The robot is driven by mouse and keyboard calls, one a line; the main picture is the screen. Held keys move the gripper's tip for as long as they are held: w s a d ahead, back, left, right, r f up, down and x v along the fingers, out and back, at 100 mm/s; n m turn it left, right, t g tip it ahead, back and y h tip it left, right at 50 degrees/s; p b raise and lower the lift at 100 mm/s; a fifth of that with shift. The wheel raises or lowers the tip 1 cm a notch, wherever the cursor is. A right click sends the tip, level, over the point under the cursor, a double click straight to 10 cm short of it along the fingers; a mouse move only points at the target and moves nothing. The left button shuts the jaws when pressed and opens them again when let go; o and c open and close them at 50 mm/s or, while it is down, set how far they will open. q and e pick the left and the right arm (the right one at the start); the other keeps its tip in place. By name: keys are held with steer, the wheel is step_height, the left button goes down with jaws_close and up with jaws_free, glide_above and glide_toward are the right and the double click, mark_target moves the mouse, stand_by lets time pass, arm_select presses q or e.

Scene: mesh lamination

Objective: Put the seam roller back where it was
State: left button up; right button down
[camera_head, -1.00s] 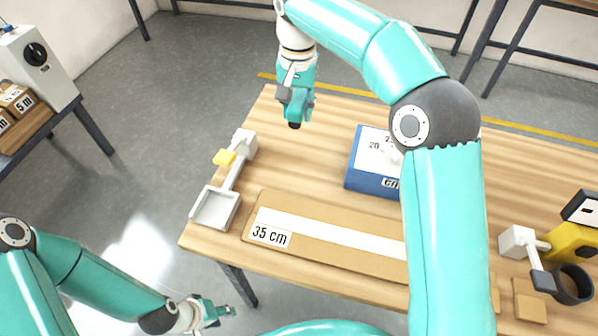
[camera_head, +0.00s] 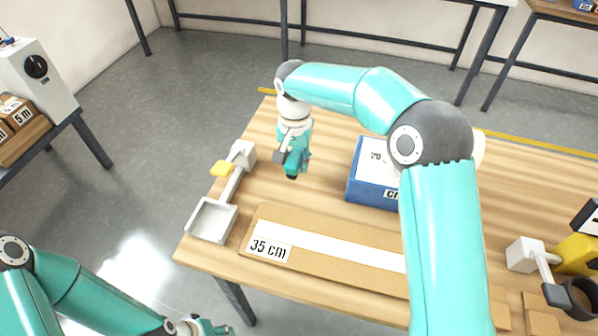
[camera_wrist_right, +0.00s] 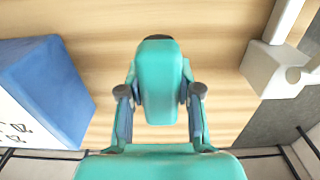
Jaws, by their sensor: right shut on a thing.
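My right gripper (camera_head: 292,157) is shut on the seam roller (camera_head: 291,173), which has a teal body and a dark lower end. It hangs above the left part of the wooden table. In the right wrist view the roller (camera_wrist_right: 158,80) sits between the two fingers of the gripper (camera_wrist_right: 160,98), with bare wood beyond it. A pale grey fixture (camera_head: 210,221) with a square tray, an arm and a yellow piece stands left of the roller. My left gripper (camera_head: 217,328) is at the bottom edge, away from the table, and its fingers are hard to make out.
A blue box (camera_head: 369,191) stands right of the roller, and shows at left in the wrist view (camera_wrist_right: 50,90). A cardboard strip marked 35 cm (camera_head: 325,268) lies along the front. A yellow device (camera_head: 576,256) and a dark ring (camera_head: 582,297) are at the right. Wood between fixture and box is clear.

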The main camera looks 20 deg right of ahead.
mark_target(295, 155)
steer(key=shift+f, duration=2.2)
steer(key=c, duration=0.8)
jaws_free()
step_height(295, 155, up, 12)
steer(key=shift+r, duration=0.1)
